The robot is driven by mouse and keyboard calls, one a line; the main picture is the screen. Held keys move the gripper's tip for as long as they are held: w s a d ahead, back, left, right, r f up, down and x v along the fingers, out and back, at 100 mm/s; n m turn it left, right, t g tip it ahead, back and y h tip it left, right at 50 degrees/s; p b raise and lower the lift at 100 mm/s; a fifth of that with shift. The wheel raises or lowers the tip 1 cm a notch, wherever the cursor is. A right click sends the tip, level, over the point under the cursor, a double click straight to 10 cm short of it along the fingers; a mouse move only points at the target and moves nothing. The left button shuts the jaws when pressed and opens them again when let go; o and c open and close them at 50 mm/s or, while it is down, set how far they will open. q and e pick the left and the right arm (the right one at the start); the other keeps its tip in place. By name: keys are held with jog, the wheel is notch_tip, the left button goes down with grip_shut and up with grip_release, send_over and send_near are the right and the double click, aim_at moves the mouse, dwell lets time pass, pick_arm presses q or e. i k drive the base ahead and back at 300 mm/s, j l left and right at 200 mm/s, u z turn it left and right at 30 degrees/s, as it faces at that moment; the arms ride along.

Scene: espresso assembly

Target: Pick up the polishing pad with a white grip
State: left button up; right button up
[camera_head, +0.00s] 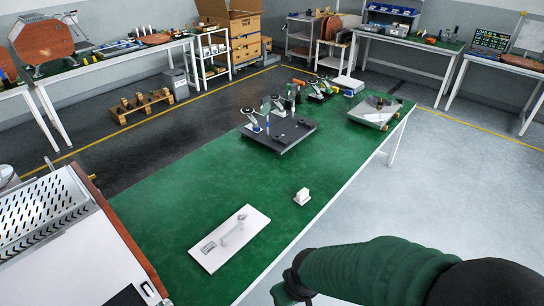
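A small white block-like piece (302,196), which looks like the polishing pad with a white grip, sits on the green table (180,208) near its right edge. A white rectangular panel (210,254) with a raised white part on top lies nearer to me, to its left. My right arm comes in from the lower right in a dark green cover. Its end, with the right gripper (284,291), is at the bottom edge of the view, below the white piece and apart from it. The fingers are partly cut off, and their opening is unclear. My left gripper is not in view.
A dark grey fixture plate (283,139) with clamps stands farther back on the green table. A metal plate (374,113) lies at its far right. A perforated tray (40,212) is at the left. The green surface around the white piece is clear.

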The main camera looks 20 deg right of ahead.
aim_at(303, 196)
jog(key=z, duration=1.1)
